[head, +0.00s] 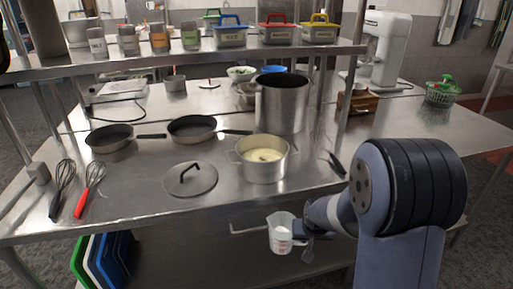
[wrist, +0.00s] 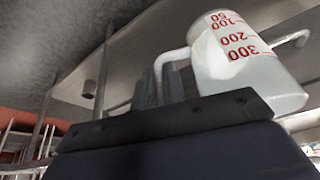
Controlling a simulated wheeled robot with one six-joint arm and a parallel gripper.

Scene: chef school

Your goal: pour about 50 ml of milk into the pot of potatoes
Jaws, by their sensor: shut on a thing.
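A translucent whitish measuring jug (head: 281,236) with red markings hangs in front of the table's front edge, upright or nearly so. My gripper (head: 308,236) is shut on its handle, at the jug's right side. The wrist view shows the jug (wrist: 240,62) large, with its red scale upside down, and the gripper fingers (wrist: 159,88) at the handle. The jug looks milky, but I cannot tell the liquid level. The pot of potatoes (head: 262,170) stands open on the table beyond the jug, with pale yellow contents. My gripper is lower than this pot and apart from it.
A tall pot (head: 281,108) stands right behind the potato pot. A lid (head: 190,179) lies to its left, with two frying pans (head: 192,128) (head: 110,138) behind. Two whisks (head: 90,190) lie at far left. A raised shelf (head: 180,55) with tubs crosses the back. The table front near the lid is clear.

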